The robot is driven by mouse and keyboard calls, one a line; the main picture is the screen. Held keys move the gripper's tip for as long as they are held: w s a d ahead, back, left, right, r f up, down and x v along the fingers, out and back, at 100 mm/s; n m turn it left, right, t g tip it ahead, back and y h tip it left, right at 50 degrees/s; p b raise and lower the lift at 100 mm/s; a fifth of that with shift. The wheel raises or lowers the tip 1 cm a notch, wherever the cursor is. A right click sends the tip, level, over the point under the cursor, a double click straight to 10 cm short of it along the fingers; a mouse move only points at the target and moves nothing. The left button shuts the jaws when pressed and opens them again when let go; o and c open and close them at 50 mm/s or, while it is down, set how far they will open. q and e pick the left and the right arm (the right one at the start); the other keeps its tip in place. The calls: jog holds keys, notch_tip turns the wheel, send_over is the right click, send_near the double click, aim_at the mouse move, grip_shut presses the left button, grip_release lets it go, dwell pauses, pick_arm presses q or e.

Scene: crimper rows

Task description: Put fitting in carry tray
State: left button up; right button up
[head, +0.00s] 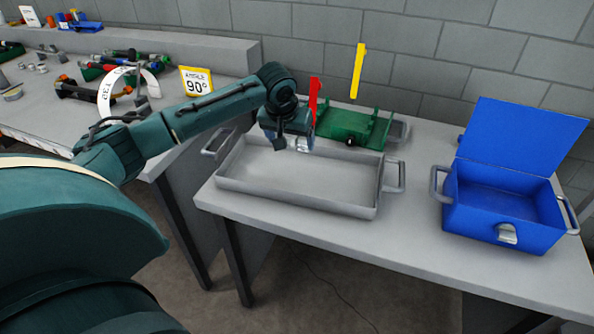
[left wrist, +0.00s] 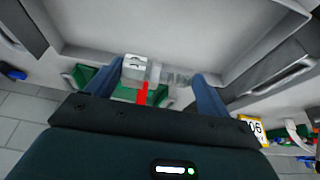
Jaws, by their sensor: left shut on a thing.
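The fitting (head: 303,146) is a small silver metal piece held in my left gripper (head: 290,143), above the back part of the grey carry tray (head: 295,202). In the left wrist view, the fitting (left wrist: 135,67) sits between the two dark fingers of the gripper (left wrist: 157,88), with a ribbed silver part beside it. The carry tray is shallow, with a handle at each end, and its visible floor is empty. Its pale floor also fills the middle of the left wrist view (left wrist: 180,35). My right gripper is not in view.
Behind the tray stands a green holder (head: 350,128) with a red upright tab (head: 314,95) and a yellow one (head: 357,72) near it. An open blue box (head: 495,215) stands to the right. A bench at left holds tools and a 90° sign (head: 197,82).

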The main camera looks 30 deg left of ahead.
pick_arm(q)
jog(key=f, duration=0.1)
jog(key=a+f, duration=0.1)
jog(key=f, duration=0.2)
jog(key=shift+w+a+f, duration=0.15)
jog(key=shift+w+f, duration=0.1)
jog(key=shift+f, duration=0.1)
notch_tip(320, 180, down, 4)
jog(key=shift+f+b, duration=0.25)
jog(key=shift+b, duration=0.05)
jog(key=shift+f, duration=0.45)
jog(key=shift+f, duration=0.15)
jog(key=o, duration=1)
jog(key=shift+o, duration=0.2)
jog(key=p+v, duration=0.1)
jog(key=v, duration=1.1)
